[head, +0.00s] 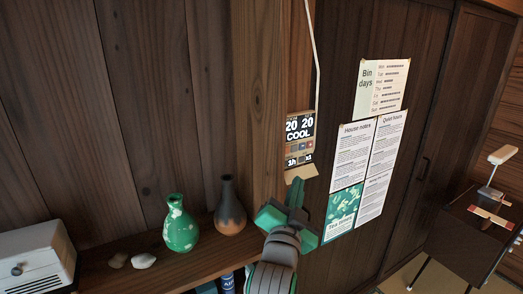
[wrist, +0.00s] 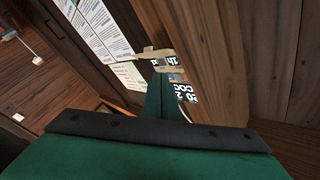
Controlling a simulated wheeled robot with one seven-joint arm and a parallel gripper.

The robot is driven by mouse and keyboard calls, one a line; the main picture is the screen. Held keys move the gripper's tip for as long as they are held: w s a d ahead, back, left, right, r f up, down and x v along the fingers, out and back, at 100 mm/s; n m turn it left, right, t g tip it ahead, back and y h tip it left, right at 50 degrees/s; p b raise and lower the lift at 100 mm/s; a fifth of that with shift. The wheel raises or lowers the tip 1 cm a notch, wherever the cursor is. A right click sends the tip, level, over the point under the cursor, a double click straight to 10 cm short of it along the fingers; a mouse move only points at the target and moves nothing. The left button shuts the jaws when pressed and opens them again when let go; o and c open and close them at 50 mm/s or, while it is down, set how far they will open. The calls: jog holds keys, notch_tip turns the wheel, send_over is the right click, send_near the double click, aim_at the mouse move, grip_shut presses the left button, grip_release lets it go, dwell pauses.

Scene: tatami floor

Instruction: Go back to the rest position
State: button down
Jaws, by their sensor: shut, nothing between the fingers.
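My gripper (head: 295,192) is green and shut, with nothing between its fingers. In the head view it is raised in front of the wooden post, just below a small wall control panel (head: 299,128) that reads "20 20 COOL". In the wrist view the shut fingers (wrist: 160,97) point at the lower part of this panel (wrist: 181,90), which shows upside down and is partly hidden by them. A tan flap (head: 301,173) sticks out at the panel's bottom edge. I cannot tell whether the fingertips touch it.
A green vase (head: 181,226) and a brown vase (head: 230,208) stand on the wooden shelf (head: 190,262) left of my gripper, near white stones (head: 143,261) and a white box (head: 36,258). Paper notices (head: 366,165) hang to the right. A dark stand (head: 470,235) is at far right.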

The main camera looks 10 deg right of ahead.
jog(key=s+a+f+n+y, duration=0.25)
jog(key=s+a+f, duration=0.2)
jog(key=f, duration=0.55)
jog(key=s+a+f+n+y, duration=0.1)
jog(key=s+a+f+n, duration=0.3)
jog(key=f, duration=0.7)
jog(key=s+a+f+n+y, duration=0.2)
jog(key=s+f, duration=0.4)
jog(key=f, duration=0.4)
jog(key=s+a+f+n+y, duration=0.1)
jog(key=s+a+f, duration=0.1)
jog(key=s, duration=0.7)
jog(key=s+a+f+n+g, duration=0.1)
jog(key=s+a+f, duration=0.1)
jog(key=s, duration=0.8)
jog(key=s+a+f+n+g+y, duration=0.1)
jog(key=s+a+f, duration=0.2)
jog(key=s, duration=0.6)
jog(key=shift+s+f+y, duration=0.35)
jog(key=shift+s+f, duration=0.05)
jog(key=shift+w+n, duration=0.1)
jog(key=shift+n, duration=0.15)
